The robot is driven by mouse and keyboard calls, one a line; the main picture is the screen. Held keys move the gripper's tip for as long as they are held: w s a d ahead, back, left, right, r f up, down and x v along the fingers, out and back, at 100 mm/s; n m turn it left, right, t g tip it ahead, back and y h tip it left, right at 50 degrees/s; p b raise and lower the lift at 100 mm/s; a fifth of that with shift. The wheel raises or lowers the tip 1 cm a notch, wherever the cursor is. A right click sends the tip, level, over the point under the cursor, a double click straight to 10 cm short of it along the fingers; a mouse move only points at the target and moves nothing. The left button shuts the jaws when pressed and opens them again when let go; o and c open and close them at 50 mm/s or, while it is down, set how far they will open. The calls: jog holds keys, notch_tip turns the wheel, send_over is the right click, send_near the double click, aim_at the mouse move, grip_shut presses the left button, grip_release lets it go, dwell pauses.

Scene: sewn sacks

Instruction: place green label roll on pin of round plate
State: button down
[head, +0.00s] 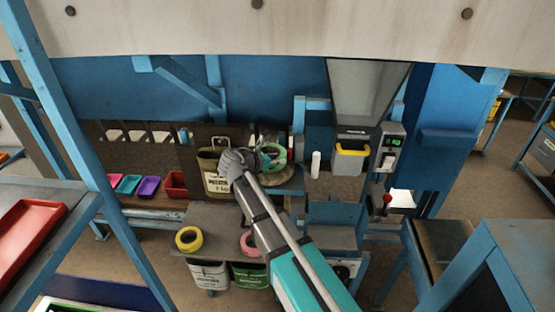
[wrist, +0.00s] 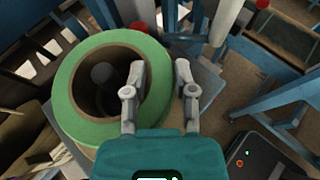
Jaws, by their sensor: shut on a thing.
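The green label roll (head: 279,154) is in my gripper, above the round plate (head: 284,174) at the bench behind the rolls' table. In the wrist view the roll (wrist: 66,88) fills the left, with its hole facing the camera. My gripper (wrist: 160,75) is shut on the roll's right wall, one finger inside the hole and one outside. A dark upright pin (wrist: 103,76) shows within the hole. I cannot tell whether the roll is around the pin or still above it. My gripper (head: 261,158) partly hides the roll in the head view.
A potato sack (head: 216,174) stands just left of my gripper. A yellow roll (head: 189,239) and a pink roll (head: 249,244) lie on the lower table. A white cylinder (head: 316,164) and a grey bin with a yellow rim (head: 350,160) stand to the right.

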jog(key=shift+f+b, duration=0.55)
jog(key=shift+f, duration=0.05)
jog(key=shift+c, duration=1.8)
grip_release()
